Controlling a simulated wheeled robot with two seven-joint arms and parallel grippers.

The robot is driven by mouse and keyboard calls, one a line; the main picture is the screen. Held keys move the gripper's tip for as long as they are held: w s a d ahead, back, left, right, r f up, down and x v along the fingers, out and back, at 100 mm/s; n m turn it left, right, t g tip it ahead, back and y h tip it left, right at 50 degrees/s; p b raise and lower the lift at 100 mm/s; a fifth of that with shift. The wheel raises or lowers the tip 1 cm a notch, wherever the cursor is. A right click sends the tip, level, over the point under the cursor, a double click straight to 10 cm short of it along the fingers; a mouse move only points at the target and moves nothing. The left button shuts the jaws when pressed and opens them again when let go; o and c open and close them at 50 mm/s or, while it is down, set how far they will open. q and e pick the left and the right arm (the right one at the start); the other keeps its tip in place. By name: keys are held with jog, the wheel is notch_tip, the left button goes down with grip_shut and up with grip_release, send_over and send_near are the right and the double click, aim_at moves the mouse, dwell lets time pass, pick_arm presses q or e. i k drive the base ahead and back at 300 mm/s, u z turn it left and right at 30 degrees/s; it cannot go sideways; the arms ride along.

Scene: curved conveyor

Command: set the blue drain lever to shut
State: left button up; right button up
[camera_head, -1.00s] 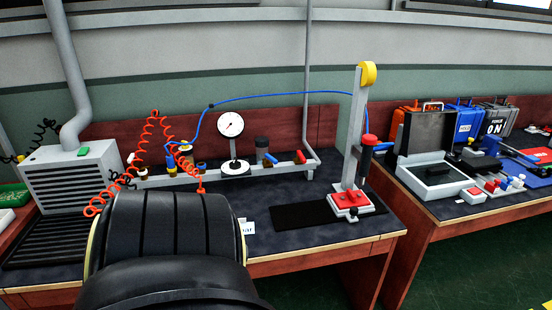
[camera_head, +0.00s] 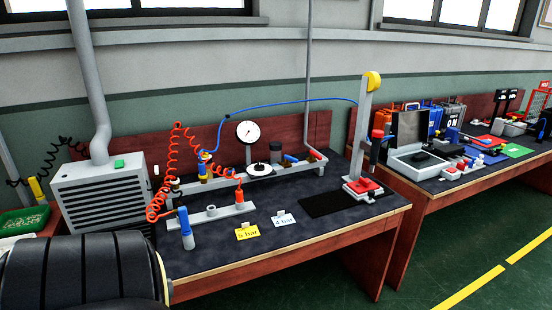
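A small blue lever (camera_head: 291,159) shows on the grey rail (camera_head: 225,182) at the back of the near bench, beside a dark cylinder (camera_head: 275,153). It looks like the drain lever, but it is too small for me to tell its exact angle. A black rounded part of my own body covers the lower left corner. Neither gripper is in view.
A gauge (camera_head: 248,132), coiled red hose (camera_head: 160,180) and blue hose (camera_head: 290,101) surround the rail. A blue-handled tool (camera_head: 186,228), yellow card (camera_head: 247,233) and white card (camera_head: 283,219) are on the bench. A press (camera_head: 361,185) stands right.

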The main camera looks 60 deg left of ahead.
aim_at(288, 158)
jog(key=u, duration=1.5)
